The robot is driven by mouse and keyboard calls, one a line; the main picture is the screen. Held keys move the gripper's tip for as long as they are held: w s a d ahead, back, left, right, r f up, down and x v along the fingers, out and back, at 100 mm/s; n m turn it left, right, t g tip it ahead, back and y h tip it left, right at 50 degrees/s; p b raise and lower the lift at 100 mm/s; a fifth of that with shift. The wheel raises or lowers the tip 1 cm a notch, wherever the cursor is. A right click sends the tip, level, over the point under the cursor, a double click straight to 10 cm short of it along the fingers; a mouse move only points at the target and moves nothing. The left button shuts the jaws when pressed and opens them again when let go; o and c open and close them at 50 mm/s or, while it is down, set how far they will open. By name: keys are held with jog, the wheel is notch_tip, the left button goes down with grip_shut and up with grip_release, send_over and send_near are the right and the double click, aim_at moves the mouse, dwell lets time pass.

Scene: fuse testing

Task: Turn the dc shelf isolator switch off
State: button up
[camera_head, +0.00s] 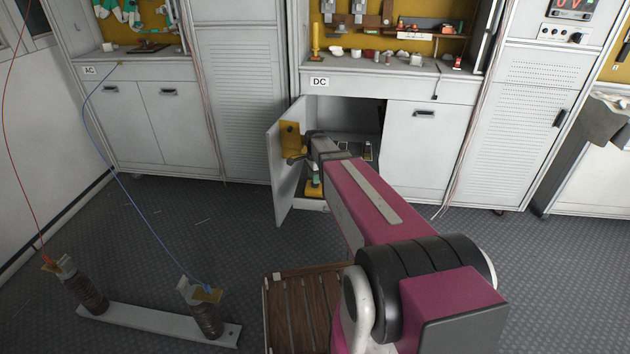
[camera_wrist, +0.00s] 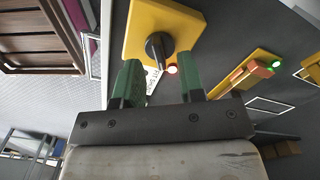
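A yellow switch box (camera_wrist: 188,21) with a black rotary knob (camera_wrist: 155,48) and a small lit red lamp (camera_wrist: 172,69) shows in the wrist view, likely the dc shelf isolator. In the head view a yellow plate (camera_head: 290,134) shows at the open left door of the cabinet labelled DC (camera_head: 320,82). My gripper (camera_wrist: 160,60) is open, its two green fingers apart, with the knob in line with the gap between them. I cannot tell whether the fingertips touch the knob.
The open cabinet door (camera_head: 285,195) stands left of my arm. Another yellow fitting with a lit green lamp (camera_wrist: 275,65) is to the right in the wrist view.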

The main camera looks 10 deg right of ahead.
jog(key=shift+f, duration=1)
grip_shut()
jog(key=shift+n, duration=0.4)
jog(key=n, duration=0.4)
jog(key=shift+n, duration=0.4)
jog(key=n, duration=0.6)
jog(key=shift+n, duration=0.3)
